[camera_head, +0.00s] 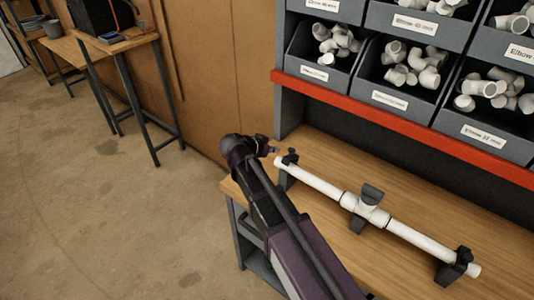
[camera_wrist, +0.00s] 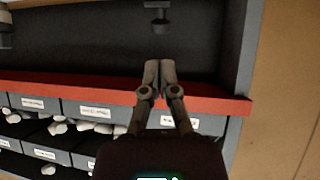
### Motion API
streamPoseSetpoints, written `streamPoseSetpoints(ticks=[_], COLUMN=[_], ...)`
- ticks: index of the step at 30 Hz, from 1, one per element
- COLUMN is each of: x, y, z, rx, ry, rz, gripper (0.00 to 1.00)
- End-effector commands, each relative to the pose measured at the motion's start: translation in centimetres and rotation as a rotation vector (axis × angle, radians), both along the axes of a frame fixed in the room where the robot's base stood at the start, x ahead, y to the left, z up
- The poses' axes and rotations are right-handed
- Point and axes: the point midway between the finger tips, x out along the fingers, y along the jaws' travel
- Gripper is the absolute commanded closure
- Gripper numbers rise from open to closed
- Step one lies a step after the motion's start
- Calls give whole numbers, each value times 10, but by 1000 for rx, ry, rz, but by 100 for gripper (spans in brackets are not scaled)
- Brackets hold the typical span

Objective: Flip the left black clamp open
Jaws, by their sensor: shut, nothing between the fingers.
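A white pipe (camera_head: 322,187) with a tee in its middle lies along the wooden bench, held in black clamps. The left black clamp (camera_head: 289,158) is at the pipe's far left end, near the bench's back corner. It is small here, and I cannot tell how its lever stands. My gripper (camera_head: 275,150) is just left of this clamp; I cannot tell whether they touch. In the wrist view my gripper (camera_wrist: 152,66) has its fingers together and holds nothing. A dark fitting (camera_wrist: 157,14), perhaps the left clamp, shows beyond the fingertips.
A middle clamp (camera_head: 372,194) with a raised dark flap and a right clamp (camera_head: 462,257) also hold the pipe. A red shelf edge (camera_head: 400,120) and bins of white fittings (camera_head: 405,75) stand behind the bench (camera_head: 415,213). Open floor (camera_head: 90,200) lies left.

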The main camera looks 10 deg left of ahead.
Motion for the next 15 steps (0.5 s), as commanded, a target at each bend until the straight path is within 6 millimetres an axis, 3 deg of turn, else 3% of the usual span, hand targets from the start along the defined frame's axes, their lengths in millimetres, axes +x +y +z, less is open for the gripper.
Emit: streamPoseSetpoints(ticks=[6,15], x=[21,42], y=[-15,-30], z=[-21,-37], rx=[0,-1], ry=[1,0], rz=[-1,-1], gripper=[100,100])
